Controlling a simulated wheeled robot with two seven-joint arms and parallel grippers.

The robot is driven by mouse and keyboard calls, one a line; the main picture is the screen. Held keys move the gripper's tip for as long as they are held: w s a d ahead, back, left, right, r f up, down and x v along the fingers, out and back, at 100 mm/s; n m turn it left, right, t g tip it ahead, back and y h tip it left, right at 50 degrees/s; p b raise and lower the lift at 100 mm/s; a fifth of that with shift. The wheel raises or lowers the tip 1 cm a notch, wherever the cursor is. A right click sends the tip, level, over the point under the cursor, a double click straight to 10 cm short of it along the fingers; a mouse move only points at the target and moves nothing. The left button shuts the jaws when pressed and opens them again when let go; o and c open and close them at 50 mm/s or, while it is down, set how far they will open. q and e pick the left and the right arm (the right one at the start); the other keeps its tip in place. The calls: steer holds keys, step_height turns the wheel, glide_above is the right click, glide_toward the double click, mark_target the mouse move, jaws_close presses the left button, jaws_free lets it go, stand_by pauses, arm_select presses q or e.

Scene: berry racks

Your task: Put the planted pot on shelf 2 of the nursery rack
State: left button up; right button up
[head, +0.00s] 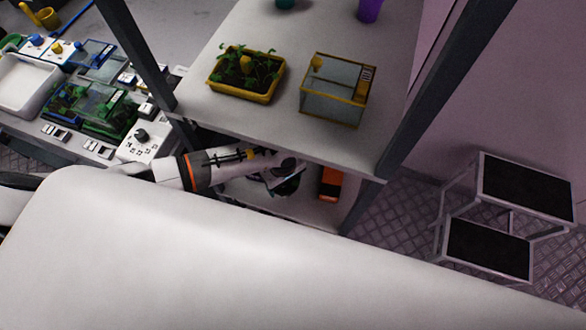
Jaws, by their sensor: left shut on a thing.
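The nursery rack has a white upper shelf (215,118) and a lower shelf (320,210) under it, between dark posts. My left arm reaches in from the left beneath the upper shelf. My left gripper (287,172) is over the lower shelf, partly in shadow and partly hidden by the upper shelf's edge. It is shut on a dark, rounded thing with a little green, which looks like the planted pot (289,188). I cannot tell whether the pot touches the lower shelf. My right gripper is out of view.
An orange and black object (331,183) stands on the lower shelf, right of my gripper. The upper shelf bears a yellow planter (243,92) and a yellow-framed glass box (336,102). A step stool (488,250) stands at right. A cluttered bench (20,125) is at left.

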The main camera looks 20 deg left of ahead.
arm_select(q)
steer(key=w+b, duration=0.1)
steer(key=w, duration=0.3)
steer(key=shift+w+d+f+b, duration=0.1)
steer(key=shift+w+d+b, duration=0.05)
steer(key=shift+w+b, duration=0.25)
steer(key=shift+w, duration=0.55)
steer(key=shift+w+f+b, duration=0.15)
steer(key=shift+f+b, duration=0.65)
steer(key=shift+w+f+b, duration=0.15)
steer(key=shift+f+b, duration=0.6)
steer(key=shift+f, duration=0.05)
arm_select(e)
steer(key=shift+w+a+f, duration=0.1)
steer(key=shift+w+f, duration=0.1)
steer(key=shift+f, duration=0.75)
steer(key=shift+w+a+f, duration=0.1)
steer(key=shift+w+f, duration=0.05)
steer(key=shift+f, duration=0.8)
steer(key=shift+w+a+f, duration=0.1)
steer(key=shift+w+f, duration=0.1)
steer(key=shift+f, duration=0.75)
arm_select(q)
steer(key=shift+f, duration=0.15)
steer(key=o, duration=1)
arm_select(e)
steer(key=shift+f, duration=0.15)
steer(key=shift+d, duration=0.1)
